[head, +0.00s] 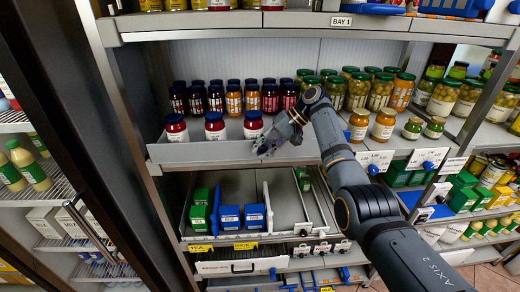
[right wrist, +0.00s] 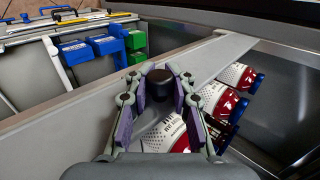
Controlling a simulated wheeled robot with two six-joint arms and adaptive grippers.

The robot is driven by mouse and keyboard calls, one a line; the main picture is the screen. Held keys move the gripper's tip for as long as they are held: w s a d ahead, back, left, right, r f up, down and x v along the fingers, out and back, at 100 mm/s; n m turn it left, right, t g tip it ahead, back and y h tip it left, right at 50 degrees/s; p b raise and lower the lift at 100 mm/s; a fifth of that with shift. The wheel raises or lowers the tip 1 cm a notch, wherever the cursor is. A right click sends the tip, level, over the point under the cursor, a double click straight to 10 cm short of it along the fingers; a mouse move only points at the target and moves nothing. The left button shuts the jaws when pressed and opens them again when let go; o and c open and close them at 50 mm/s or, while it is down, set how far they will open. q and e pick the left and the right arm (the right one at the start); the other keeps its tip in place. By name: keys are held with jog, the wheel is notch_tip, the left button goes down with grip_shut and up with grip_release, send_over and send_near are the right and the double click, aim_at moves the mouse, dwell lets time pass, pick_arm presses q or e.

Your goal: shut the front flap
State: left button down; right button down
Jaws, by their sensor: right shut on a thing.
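The front flap (head: 205,152) is a long grey panel along the front edge of the middle shelf, below the jars. In the right wrist view the flap (right wrist: 60,140) runs diagonally from lower left to upper right. A round black knob (right wrist: 160,88) on it sits between the fingers of my right gripper (right wrist: 156,76). My right gripper (head: 270,143) is shut on this knob, near the flap's right part in the head view. I cannot tell the flap's exact tilt. My left gripper is not in view.
Three red jars (head: 215,127) stand just behind the flap; they show close to my fingers in the wrist view (right wrist: 237,77). Darker jars (head: 215,97) and green-lidded jars (head: 357,90) stand behind. Below is a tray with blue boxes (head: 230,216) and green boxes (head: 200,212).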

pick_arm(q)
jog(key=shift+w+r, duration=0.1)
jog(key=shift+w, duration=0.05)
pick_arm(e)
jog(key=shift+w+r, duration=0.15)
jog(key=shift+r, duration=0.25)
jog(key=c, duration=1.4)
grip_release()
jog(key=shift+d, duration=0.1)
jog(key=shift+o, duration=1.2)
jog(key=shift+d+f, duration=0.1)
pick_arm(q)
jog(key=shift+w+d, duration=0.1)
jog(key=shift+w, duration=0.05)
pick_arm(e)
jog(key=shift+f, duration=0.1)
jog(key=shift+d+r, duration=0.3)
jog(key=shift+r, duration=0.05)
jog(key=v, duration=1.1)
